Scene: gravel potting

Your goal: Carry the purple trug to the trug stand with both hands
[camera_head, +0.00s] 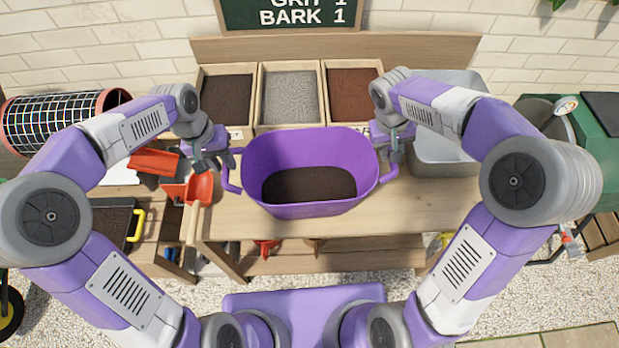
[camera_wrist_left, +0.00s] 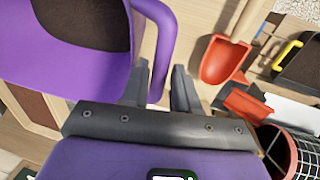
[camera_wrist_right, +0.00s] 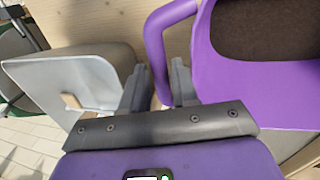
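The purple trug (camera_head: 310,208) appears to stand upright on the wooden bench, with dark soil inside and a loop handle on each side. My left gripper (camera_head: 214,163) is at its left handle (camera_head: 231,181). In the left wrist view, the open fingers (camera_wrist_left: 160,82) stand either side of the handle (camera_wrist_left: 163,40), with small gaps. My right gripper (camera_head: 393,155) is at the right handle (camera_head: 390,174). In the right wrist view, its fingers (camera_wrist_right: 160,82) also straddle the handle (camera_wrist_right: 155,38), apparently without squeezing it. I cannot identify the trug stand.
Wooden bins (camera_head: 290,128) of soil, grit and bark stand behind the trug. A grey tub (camera_head: 445,165) is close on the right. A red scoop (camera_head: 201,190) and a mesh drum (camera_head: 50,118) are on the left. The bench front (camera_head: 300,227) is bare.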

